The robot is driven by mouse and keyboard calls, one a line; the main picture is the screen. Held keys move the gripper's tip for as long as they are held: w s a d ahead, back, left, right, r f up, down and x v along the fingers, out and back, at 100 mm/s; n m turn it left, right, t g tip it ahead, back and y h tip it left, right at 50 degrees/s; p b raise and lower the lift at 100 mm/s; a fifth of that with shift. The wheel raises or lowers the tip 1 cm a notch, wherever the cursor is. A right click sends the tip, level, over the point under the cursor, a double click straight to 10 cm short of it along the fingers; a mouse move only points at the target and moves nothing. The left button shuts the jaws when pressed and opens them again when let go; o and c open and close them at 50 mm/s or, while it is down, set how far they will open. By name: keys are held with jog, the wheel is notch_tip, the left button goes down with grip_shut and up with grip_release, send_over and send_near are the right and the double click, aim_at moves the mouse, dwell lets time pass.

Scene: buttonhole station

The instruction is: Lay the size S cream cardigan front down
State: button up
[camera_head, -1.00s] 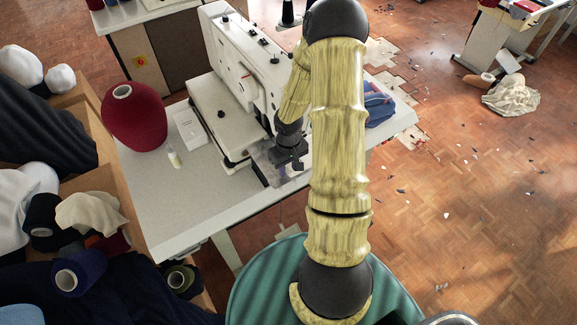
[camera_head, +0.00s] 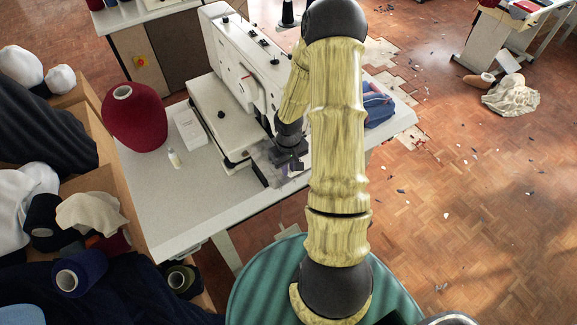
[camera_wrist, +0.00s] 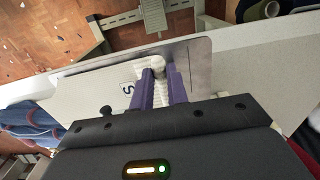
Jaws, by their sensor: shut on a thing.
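My gripper (camera_wrist: 162,88) has purple fingers shut on a small cream ribbed knit piece, which I take for the size S cream cardigan (camera_wrist: 158,65). A white patch with a dark "S" (camera_wrist: 128,94) shows just left of the fingers. The gripper is low over a grey, see-through plate (camera_wrist: 196,62) at the table's edge. In the head view my gripper (camera_head: 288,164) is beside the sewing machine, and the cardigan cannot be made out there.
The white sewing machine (camera_head: 245,62) stands close behind my gripper. A red yarn cone (camera_head: 136,122), a white box (camera_head: 189,127) and a small bottle (camera_head: 174,158) stand on the table (camera_head: 200,205). Blue folded cloth (camera_head: 377,108) lies at right. The front left tabletop is clear.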

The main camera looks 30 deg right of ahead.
dwell(0.3)
jog(key=s+b, duration=0.2)
jog(key=s, duration=0.4)
dwell(0.8)
jog(key=shift+s+d, duration=0.1)
jog(key=shift+s+d+r+b, duration=0.1)
jog(key=shift+s+r, duration=0.25)
jog(key=shift+s, duration=0.45)
jog(key=shift+s+a+r+b, duration=0.15)
jog(key=shift+s+r, duration=0.15)
jog(key=shift+s, duration=0.5)
jog(key=shift+s+d+r+b, duration=0.15)
jog(key=shift+s+r, duration=0.2)
jog(key=shift+s, duration=0.45)
jog(key=shift+r, duration=0.1)
notch_tip(320, 180, up, 5)
jog(key=p, duration=0.5)
jog(key=shift+w, duration=0.1)
